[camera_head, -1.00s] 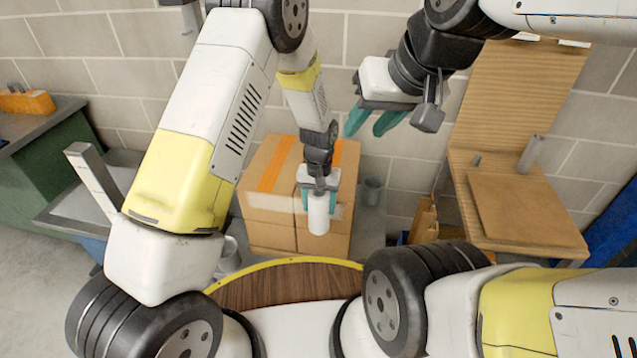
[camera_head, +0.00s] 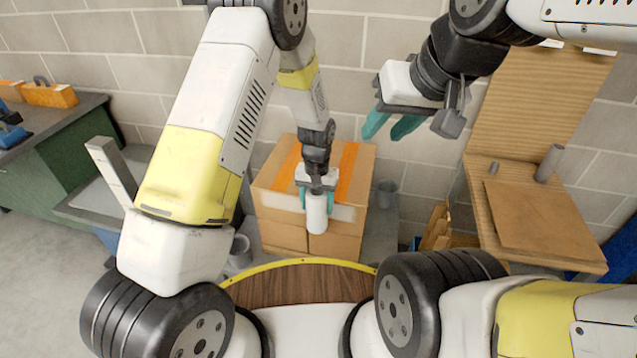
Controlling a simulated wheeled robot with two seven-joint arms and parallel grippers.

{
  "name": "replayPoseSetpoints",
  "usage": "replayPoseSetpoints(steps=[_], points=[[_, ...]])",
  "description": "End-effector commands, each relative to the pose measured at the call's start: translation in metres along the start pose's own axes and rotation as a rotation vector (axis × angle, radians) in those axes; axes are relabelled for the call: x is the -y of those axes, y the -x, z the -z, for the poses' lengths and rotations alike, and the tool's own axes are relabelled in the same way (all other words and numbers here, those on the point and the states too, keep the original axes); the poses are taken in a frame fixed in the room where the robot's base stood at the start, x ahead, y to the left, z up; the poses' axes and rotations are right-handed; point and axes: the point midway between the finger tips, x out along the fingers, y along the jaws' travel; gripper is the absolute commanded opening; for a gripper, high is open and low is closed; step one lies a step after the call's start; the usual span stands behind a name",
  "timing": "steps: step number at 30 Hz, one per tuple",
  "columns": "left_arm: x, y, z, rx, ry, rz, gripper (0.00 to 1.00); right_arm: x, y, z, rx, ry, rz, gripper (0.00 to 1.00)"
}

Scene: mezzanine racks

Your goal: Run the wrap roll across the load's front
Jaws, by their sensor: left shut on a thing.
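The load is a stack of brown cardboard boxes (camera_head: 346,243) with orange tape on top, standing against the wall. A pale band (camera_head: 345,212) runs across part of its front. My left gripper (camera_head: 316,203) is shut on the white wrap roll (camera_head: 316,216), which it holds upright in front of the load near the middle. Whether the roll touches the boxes I cannot tell. My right gripper (camera_head: 385,124) is up to the right of the load, its teal fingers apart and nothing between them.
A wooden stand (camera_head: 533,240) with a flat brown board and grey cylinders is at the right. A green bench (camera_head: 60,165) with orange boxes (camera_head: 48,94) is at the left. Grey cups (camera_head: 386,193) stand beside the load. A brick wall (camera_head: 390,50) closes the back.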

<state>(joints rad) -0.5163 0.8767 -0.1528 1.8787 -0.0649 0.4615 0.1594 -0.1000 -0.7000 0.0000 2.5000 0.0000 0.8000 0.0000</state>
Motion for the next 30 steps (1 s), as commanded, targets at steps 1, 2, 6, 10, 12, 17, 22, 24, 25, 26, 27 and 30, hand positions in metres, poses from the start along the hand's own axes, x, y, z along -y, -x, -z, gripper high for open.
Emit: replayPoseSetpoints(steps=[1, 2, 6, 10, 12, 17, 22, 24, 25, 26, 27, 30], points=[[0.004, 0.002, 0.003, -0.008, 0.002, 0.000, 0.20, 0.000, 0.000, 0.000, 0.000, 0.000, 0.000, 0.36], [0.007, 0.002, 0.004, -0.009, 0.002, 0.000, 0.20, 0.000, 0.000, 0.000, 0.000, 0.000, 0.000, 0.36], [0.013, 0.002, 0.004, -0.011, 0.002, -0.001, 0.20, 0.000, 0.000, 0.000, 0.000, 0.000, 0.000, 0.36], [0.015, 0.002, 0.005, -0.012, 0.002, 0.000, 0.20, 0.000, 0.000, 0.000, 0.000, 0.000, 0.000, 0.36], [0.018, 0.002, 0.005, -0.013, 0.003, 0.000, 0.20, 0.000, 0.000, 0.000, 0.000, 0.000, 0.000, 0.36], [0.030, 0.002, 0.005, -0.014, 0.003, 0.000, 0.20, 0.000, 0.000, 0.000, 0.000, 0.000, 0.000, 0.36], [0.040, 0.002, 0.004, -0.014, 0.003, 0.000, 0.20, 0.000, 0.000, 0.000, 0.000, 0.000, 0.000, 0.36], [0.043, 0.002, 0.004, -0.013, 0.002, 0.000, 0.20, 0.000, 0.000, 0.000, 0.000, 0.000, 0.000, 0.36], [0.043, 0.002, 0.003, -0.013, 0.001, 0.000, 0.20, 0.000, 0.000, 0.000, 0.000, 0.000, 0.000, 0.36], [0.043, 0.002, 0.003, -0.013, 0.001, 0.000, 0.20, 0.000, 0.000, 0.000, 0.000, 0.000, 0.000, 0.36], [0.044, 0.002, 0.003, -0.013, 0.001, 0.000, 0.20, 0.000, 0.000, 0.000, 0.000, 0.000, 0.000, 0.36], [0.048, 0.002, 0.003, -0.012, 0.001, 0.000, 0.20, 0.000, 0.000, 0.000, 0.000, 0.000, 0.000, 0.36]])
